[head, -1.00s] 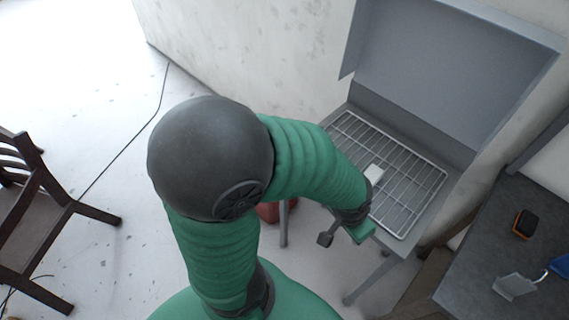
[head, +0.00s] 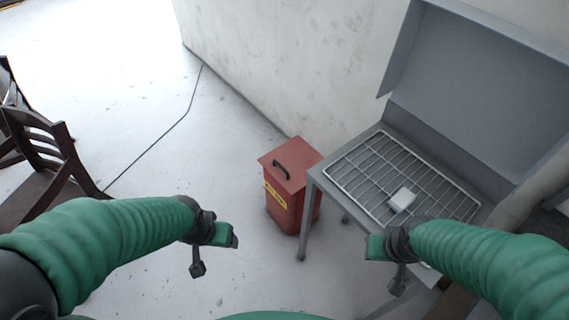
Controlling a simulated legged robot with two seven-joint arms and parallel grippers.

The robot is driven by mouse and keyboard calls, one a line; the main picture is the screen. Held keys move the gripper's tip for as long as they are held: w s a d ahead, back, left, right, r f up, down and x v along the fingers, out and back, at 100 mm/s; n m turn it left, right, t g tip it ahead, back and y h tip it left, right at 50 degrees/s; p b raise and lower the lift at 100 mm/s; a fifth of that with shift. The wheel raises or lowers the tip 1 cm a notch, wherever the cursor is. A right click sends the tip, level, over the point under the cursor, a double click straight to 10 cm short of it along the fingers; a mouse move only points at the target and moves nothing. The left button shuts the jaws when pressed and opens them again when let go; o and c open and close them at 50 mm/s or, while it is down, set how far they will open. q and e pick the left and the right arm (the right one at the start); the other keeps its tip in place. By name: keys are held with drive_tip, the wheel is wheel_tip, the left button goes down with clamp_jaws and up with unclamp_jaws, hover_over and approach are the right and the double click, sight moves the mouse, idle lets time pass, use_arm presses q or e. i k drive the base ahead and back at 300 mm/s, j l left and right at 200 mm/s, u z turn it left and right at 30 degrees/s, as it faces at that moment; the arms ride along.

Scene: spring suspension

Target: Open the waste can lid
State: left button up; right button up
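The red waste can (head: 284,212) stands on the floor beside the grill, in the middle of the head view. Its flat red lid (head: 298,156) lies closed on top and has a black handle. A yellow label is on its front. My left gripper (head: 217,254) is in front of the can, to its left, apart from it. My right gripper (head: 382,266) is to the right of the can, in front of the grill's side, also apart from the can. Both grippers show their fingers spread, with nothing between them.
The grey grill (head: 320,180) with raised lid and wire grate stands right of the can, its leg close to it. A white block (head: 402,199) lies on the grate. A wall is behind. A dark wooden chair (head: 45,150) stands left. The floor between is clear, with a thin cable.

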sight(288, 164)
drive_tip(key=i+j+u, duration=0.1)
drive_tip(key=i+j, duration=0.4)
drive_tip(key=i+j+u, duration=0.1)
drive_tip(key=i+j, duration=0.3)
drive_tip(key=i, duration=0.25)
